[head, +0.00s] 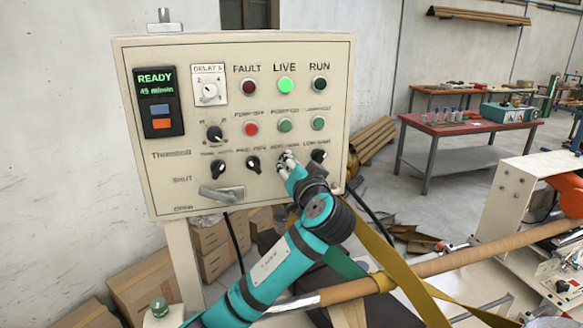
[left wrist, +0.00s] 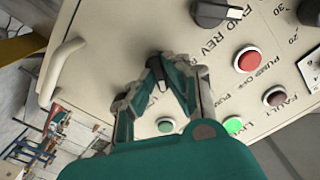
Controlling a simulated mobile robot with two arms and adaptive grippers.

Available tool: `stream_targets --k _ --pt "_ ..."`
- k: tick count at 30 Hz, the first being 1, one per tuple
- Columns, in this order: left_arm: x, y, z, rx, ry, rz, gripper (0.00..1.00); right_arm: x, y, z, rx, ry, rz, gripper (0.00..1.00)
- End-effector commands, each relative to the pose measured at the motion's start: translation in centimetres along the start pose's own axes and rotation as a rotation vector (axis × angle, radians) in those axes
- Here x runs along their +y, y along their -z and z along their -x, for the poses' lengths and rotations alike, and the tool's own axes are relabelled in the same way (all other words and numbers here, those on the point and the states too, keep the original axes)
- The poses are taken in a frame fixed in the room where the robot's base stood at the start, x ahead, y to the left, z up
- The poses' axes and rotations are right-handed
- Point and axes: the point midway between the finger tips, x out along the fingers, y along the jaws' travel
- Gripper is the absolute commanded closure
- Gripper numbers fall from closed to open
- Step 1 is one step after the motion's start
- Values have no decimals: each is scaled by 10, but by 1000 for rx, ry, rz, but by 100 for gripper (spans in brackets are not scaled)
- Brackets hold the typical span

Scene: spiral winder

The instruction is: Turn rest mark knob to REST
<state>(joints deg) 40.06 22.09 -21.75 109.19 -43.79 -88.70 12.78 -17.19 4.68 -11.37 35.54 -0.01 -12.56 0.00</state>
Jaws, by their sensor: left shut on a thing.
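The cream control panel (head: 180,110) carries a lower row of dark selector knobs. My left gripper (head: 287,161) is at the third knob from the left in that row, and its fingers cover most of it. In the left wrist view my left gripper (left wrist: 158,68) is shut on this dark knob (left wrist: 158,76), one finger on each side. The knob's label is too blurred to read, and its pointer direction cannot be told. The FWD REV knob (head: 253,164) is to its left; it also shows in the left wrist view (left wrist: 215,12). My right gripper is not in view.
Another dark knob (head: 319,156) sits close on the right. Push buttons and lamps, including the lit green LIVE lamp (head: 285,85), are above. A grey lever handle (head: 221,194) juts out at lower left. A cardboard-brown roll (head: 440,265) and yellow strap (head: 385,250) lie at right.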

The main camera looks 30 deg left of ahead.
Motion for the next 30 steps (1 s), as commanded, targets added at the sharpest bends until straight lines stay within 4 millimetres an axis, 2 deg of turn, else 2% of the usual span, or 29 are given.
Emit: stream_targets --k 8,18,30 --pt "4 -6 0 -1 -2 173 100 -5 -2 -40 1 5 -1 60" --pt "3 -6 0 0 -3 489 100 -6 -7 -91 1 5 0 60" --pt "0 -5 0 1 -2 861 100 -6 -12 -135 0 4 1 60"
